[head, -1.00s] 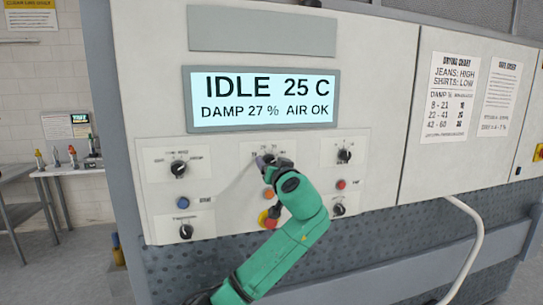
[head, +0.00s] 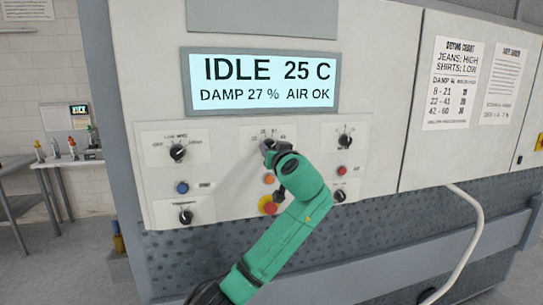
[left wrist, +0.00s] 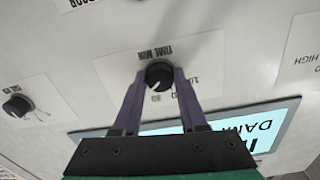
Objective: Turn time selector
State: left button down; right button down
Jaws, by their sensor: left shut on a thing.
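The time selector is a black round knob (left wrist: 159,75) on a white label plate printed "TIME MIN" in the left wrist view. My left gripper (left wrist: 159,79) has its two purple fingers on either side of this knob and is shut on it. In the head view the knob's top edge (head: 269,143) shows just above my left gripper (head: 268,150), which hides most of it. My green left arm reaches up to it from below. My right gripper is in neither view.
The display (head: 262,81) above reads IDLE, 25 C, DAMP 27 %, AIR OK. Other black knobs stand at left (head: 177,152) and right (head: 345,142). A pale hose (head: 475,235) hangs at right.

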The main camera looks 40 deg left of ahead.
pick_arm(q)
jog(key=n+b, duration=1)
jog(key=n, duration=0.4)
jog(key=shift+w+n, duration=0.1)
jog(key=shift+n, duration=0.2)
dwell(0.4)
jog(key=shift+c, duration=2.2)
grip_release()
jog(key=shift+d, duration=0.1)
